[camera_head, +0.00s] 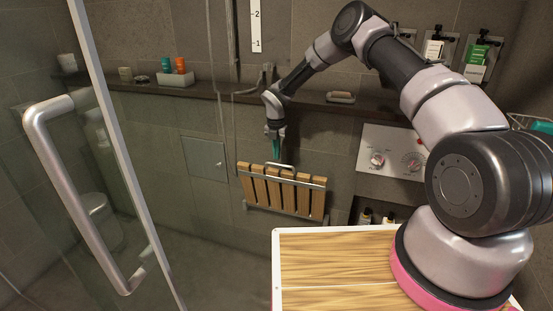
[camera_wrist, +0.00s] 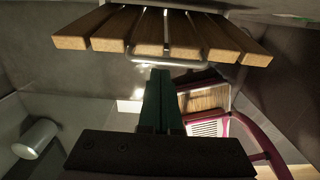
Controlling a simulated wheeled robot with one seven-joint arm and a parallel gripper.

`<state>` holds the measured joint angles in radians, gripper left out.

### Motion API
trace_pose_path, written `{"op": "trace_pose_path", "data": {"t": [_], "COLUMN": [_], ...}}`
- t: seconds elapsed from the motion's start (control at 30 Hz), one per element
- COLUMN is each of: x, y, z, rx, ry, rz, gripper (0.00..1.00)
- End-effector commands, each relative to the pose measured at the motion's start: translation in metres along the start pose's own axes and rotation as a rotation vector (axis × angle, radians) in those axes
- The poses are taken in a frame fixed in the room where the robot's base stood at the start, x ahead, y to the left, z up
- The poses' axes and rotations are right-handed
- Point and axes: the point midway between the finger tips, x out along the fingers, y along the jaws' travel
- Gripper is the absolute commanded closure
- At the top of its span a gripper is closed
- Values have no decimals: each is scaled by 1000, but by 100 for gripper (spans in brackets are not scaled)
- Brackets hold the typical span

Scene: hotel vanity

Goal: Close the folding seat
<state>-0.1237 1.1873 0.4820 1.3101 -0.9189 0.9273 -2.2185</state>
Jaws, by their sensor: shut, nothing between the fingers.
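The folding seat (camera_head: 282,190), wooden slats on a metal frame, is mounted on the wall at the middle of the head view. Its slats stand near upright against the wall. In the wrist view the slats (camera_wrist: 150,35) fill the top, with a metal bar (camera_wrist: 152,62) below their ends. My gripper (camera_head: 276,146) is just above the seat's top edge at its left half. In the wrist view its green fingers (camera_wrist: 161,85) are together and empty, pointing close to the metal bar; whether they touch it I cannot tell.
A dark ledge (camera_head: 225,96) runs along the wall behind, with a soap dish (camera_head: 340,97) and a tray of bottles (camera_head: 175,79). A glass door with a metal handle (camera_head: 75,190) stands at the left. A control panel (camera_head: 392,150) is right of the seat.

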Motion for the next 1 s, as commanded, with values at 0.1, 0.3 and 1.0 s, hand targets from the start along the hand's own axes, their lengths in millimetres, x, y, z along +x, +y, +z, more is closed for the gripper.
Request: {"op": "trace_pose_path", "data": {"t": [0.1, 0.3, 1.0], "x": [-28, -59, -62], "y": [0, -1, -7], "z": [1, -1, -44], "rx": [0, 0, 1160], "ry": [-4, -2, -89], "rz": [2, 0, 50], "gripper": [100, 100, 55]}}
